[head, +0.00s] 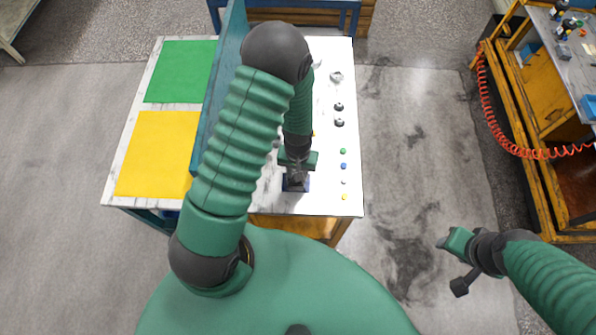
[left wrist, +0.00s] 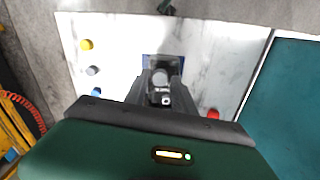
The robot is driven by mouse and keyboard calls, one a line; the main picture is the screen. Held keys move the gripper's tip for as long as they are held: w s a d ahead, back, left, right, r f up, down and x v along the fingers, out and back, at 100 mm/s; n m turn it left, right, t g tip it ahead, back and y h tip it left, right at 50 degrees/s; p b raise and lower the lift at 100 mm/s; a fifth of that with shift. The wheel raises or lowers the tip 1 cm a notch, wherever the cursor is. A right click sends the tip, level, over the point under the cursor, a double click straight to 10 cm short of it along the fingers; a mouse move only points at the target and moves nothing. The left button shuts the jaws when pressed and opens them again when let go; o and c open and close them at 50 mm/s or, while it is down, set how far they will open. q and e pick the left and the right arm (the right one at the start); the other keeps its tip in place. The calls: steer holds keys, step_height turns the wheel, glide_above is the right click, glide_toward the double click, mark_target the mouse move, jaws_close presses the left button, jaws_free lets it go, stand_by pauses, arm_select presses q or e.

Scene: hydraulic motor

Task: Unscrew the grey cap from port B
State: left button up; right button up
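My left gripper (head: 297,180) points down over a dark motor-like part on a blue base (head: 288,188) near the table's front edge. In the left wrist view the fingers (left wrist: 160,90) are around or just above a round grey piece (left wrist: 160,76), which may be the cap. I cannot tell whether they touch it. The blue base (left wrist: 178,58) shows behind it. The port letters are not readable, and my gripper hides most of the motor. My right gripper (head: 453,243) hangs over the floor right of the table, away from the motor; its fingers are unclear.
Small green (head: 343,151), blue (head: 343,166), grey (head: 344,182) and yellow (head: 344,197) pieces line the white tabletop's right side. Black-and-silver parts (head: 339,107) lie farther back. A red piece (left wrist: 213,113) sits near the gripper.

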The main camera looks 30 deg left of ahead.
arm_select(q)
jaws_close()
steer(key=n, duration=0.3)
steer(key=shift+r+n+p, duration=0.2)
steer(key=shift+n+p, duration=0.1)
steer(key=shift+p, duration=0.1)
jaws_free()
steer(key=shift+f, duration=0.15)
steer(key=m, duration=0.3)
steer(key=shift+m, duration=0.3)
